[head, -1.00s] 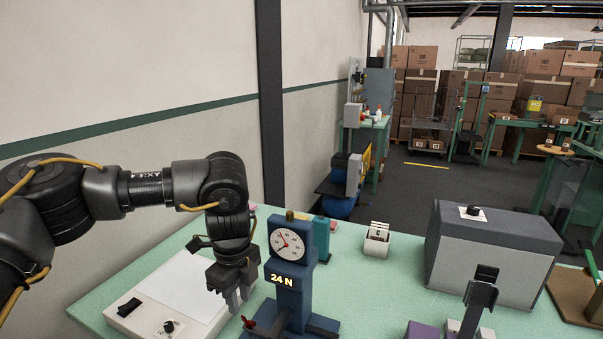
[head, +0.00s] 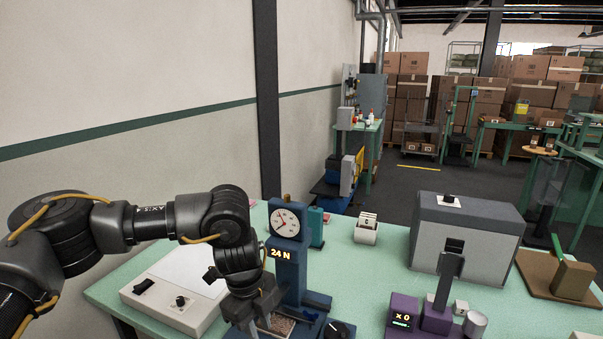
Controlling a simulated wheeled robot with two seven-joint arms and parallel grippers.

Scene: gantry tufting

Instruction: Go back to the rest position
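My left arm comes in from the left, and its dark gripper (head: 262,322) points down at the bottom of the view. It overlaps the foot of the blue gauge stand (head: 291,262) in the picture. Its fingertips run close to the lower edge, and I cannot tell whether they are open or shut, or touch anything. A small brown speckled patch (head: 283,326) shows beside the fingers. The gauge stand has a round white dial (head: 286,223) and a display reading 24 N. My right gripper is not in view.
A white light box (head: 170,308) lies left of the gripper on the green table (head: 365,270). A purple counter (head: 403,311) reading x0, a large grey box (head: 466,240), a small white holder (head: 366,232) and a brown board (head: 540,268) stand to the right. A wall borders the left.

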